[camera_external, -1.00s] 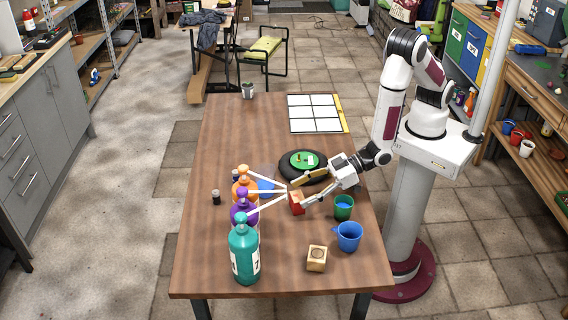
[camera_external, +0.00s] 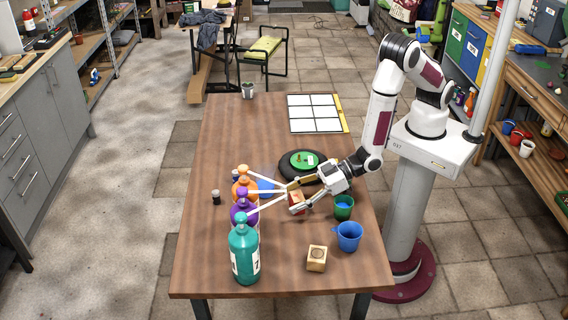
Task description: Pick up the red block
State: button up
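The red block (camera_external: 296,199) is on the wooden table, near its middle, just right of the bottles. My gripper (camera_external: 292,197) is down at the block, with one finger on its far side and one on its near side. The near finger covers part of the block's face. The fingers look close to the block, but I cannot tell whether they touch or press on it. The block seems to rest on the table; its underside is not clear.
Orange, purple and teal bottles (camera_external: 244,256) with long white spouts stand left of the block; spouts reach toward it. A green cup (camera_external: 343,207) and blue cup (camera_external: 348,236) stand to the right, a wooden cube (camera_external: 316,258) in front. A black disc (camera_external: 297,171) lies behind.

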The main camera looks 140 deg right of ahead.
aim_at(293, 196)
jog(key=c, duration=1)
jog(key=shift+r, duration=0.1)
jog(key=shift+r, duration=4.9)
